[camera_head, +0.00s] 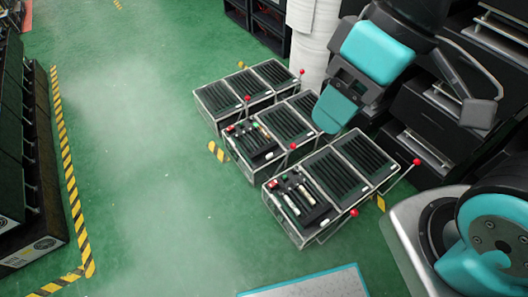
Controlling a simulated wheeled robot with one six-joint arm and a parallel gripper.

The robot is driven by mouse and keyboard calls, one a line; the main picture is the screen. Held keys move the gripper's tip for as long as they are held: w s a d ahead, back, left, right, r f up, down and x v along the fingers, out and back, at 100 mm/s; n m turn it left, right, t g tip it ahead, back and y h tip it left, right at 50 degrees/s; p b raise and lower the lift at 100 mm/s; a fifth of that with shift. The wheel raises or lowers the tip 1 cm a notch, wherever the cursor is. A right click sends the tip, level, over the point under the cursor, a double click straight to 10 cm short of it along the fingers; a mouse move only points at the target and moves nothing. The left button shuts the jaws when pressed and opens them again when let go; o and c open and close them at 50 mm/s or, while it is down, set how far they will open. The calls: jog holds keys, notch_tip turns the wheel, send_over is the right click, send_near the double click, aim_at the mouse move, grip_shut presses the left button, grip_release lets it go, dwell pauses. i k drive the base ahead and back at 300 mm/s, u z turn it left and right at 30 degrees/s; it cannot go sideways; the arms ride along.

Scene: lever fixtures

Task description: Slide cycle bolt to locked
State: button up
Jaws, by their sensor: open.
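Three box-shaped lever fixtures stand in a staggered row on the green floor: a far one (236,96), a middle one (252,151) and a near one (303,201). The near fixture's left panel carries pale, bar-like parts (300,192). I cannot tell which part is the cycle bolt, or its position. Red-knobbed levers stick out at the fixtures' right sides, with knobs at the near front (354,212) and near back (416,162). My gripper (336,110) is open and hangs over the right part of the middle fixture, apparently touching nothing. It hides part of that fixture.
Black shelving with drawers (430,110) stands close on the right, and a white column (313,40) behind. Dark racks (35,170) line the left edge behind yellow-black floor tape (70,185). The green floor (140,150) left of the fixtures is clear.

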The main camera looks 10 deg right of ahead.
aim_at(265, 151)
jog(key=u, duration=2.85)
jog(key=i, duration=0.65)
jog(key=z, duration=3.3)
jog(key=i, duration=0.5)
